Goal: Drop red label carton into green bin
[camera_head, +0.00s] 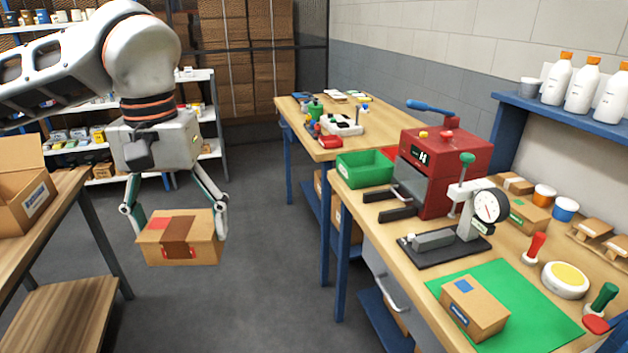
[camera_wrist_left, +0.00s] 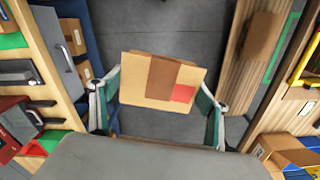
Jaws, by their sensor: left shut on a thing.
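A brown carton with a red label (camera_head: 180,240) hangs in the air above the grey floor in the head view. My left gripper (camera_head: 178,225) is shut on it, with one finger on each side. The carton also shows between the two fingers in the left wrist view (camera_wrist_left: 160,88), its red label at the right. The green bin (camera_head: 364,168) stands on the right-hand workbench, beside the red machine, and is apart from the carton. Part of a green bin shows at the left edge of the wrist view (camera_wrist_left: 52,140). My right gripper is not in view.
A red machine (camera_head: 440,170) and a dial gauge stand (camera_head: 465,225) occupy the workbench (camera_head: 385,250). A carton with a blue label (camera_head: 473,308) sits on a green mat (camera_head: 535,305). A wooden table (camera_head: 62,200) with an open box (camera_head: 25,200) is at left. Floor between is clear.

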